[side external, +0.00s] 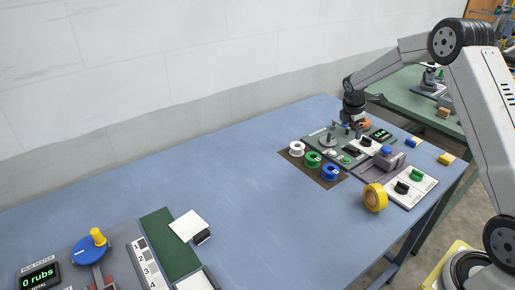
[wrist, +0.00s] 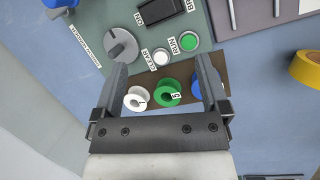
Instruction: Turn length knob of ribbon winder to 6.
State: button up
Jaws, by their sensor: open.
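The ribbon winder (side external: 318,134) is a grey-green panel at the table's right end. In the wrist view its panel (wrist: 218,18) carries a grey disc (wrist: 122,46), a white CLEAR button (wrist: 161,57), a green RUN button (wrist: 188,41) and a black ON switch (wrist: 160,11). A small lit display (side external: 381,134) is too small to read. An orange-red part (side external: 365,122) shows beside my gripper.
White (side external: 297,148), green (side external: 313,159) and blue (side external: 330,172) spools stand before the winder. A yellow roll (side external: 375,198), a grey device (side external: 385,163) and a white panel (side external: 420,189) lie to the right. The middle of the blue table (side external: 230,170) is clear.

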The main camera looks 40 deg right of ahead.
aim_at(367, 138)
jog(key=d+f+n+g+h, duration=0.1)
jog(key=d+f+n, duration=0.1)
jog(key=d, duration=0.7)
jog(key=shift+w+d+f+n, duration=0.2)
jog(key=shift+d+f+n, duration=0.15)
jog(key=shift+n, duration=0.45)
jog(key=shift+x, duration=3.8)
jog(key=shift+c, duration=0.2)
grip_shut()
